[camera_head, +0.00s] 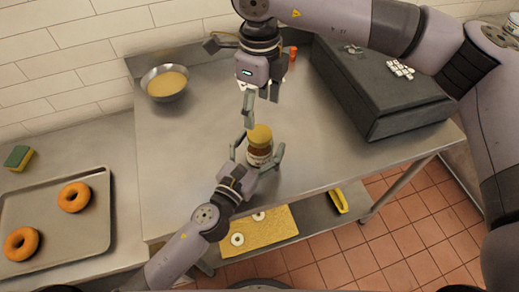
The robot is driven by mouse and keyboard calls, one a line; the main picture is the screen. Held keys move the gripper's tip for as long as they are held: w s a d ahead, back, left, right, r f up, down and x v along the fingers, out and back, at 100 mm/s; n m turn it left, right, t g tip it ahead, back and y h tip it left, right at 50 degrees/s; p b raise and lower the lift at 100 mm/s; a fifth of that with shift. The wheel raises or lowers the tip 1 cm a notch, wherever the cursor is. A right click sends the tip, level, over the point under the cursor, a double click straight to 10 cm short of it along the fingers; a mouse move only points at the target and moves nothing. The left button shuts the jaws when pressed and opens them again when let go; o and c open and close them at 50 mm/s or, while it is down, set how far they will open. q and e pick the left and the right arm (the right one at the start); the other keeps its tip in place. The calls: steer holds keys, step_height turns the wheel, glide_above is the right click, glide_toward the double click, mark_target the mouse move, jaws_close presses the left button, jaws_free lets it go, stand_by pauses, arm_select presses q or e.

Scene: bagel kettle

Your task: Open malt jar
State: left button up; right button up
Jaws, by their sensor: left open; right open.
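The malt jar (260,155), a small glass jar with dark reddish-brown contents and a pale label, stands upright on the steel table. Its yellow lid (259,134) is on top. My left gripper (258,146) reaches up from below with its open fingers on either side of the jar; I cannot tell whether they touch it. My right gripper (261,109) is open and points down, just beyond the jar and lid in the picture. One of its fingers overlaps the area close to the lid's left edge, and nothing is held in it.
A bowl of yellowish contents (165,90) stands at the table's back left. A dark box-like unit (375,95) fills the right side. A tray (100,235) with two bagels and a sponge (18,158) lie left. A lower shelf holds a yellow board (262,238) with white rings.

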mark_target(260, 133)
arm_select(q)
steer(key=shift+c, duration=0.4)
jaws_close()
arm_select(e)
steer(key=m, duration=0.6)
steer(key=shift+m, duration=0.3)
steer(key=m, duration=0.3)
steer(key=shift+m, duration=0.3)
steer(key=m, duration=0.9)
steer(key=shift+m, duration=0.4)
steer(key=m, duration=0.6)
steer(key=shift+m, duration=0.3)
steer(key=shift+f, duration=0.35)
step_height(260, 133, down, 7)
steer(key=shift+f, duration=0.2)
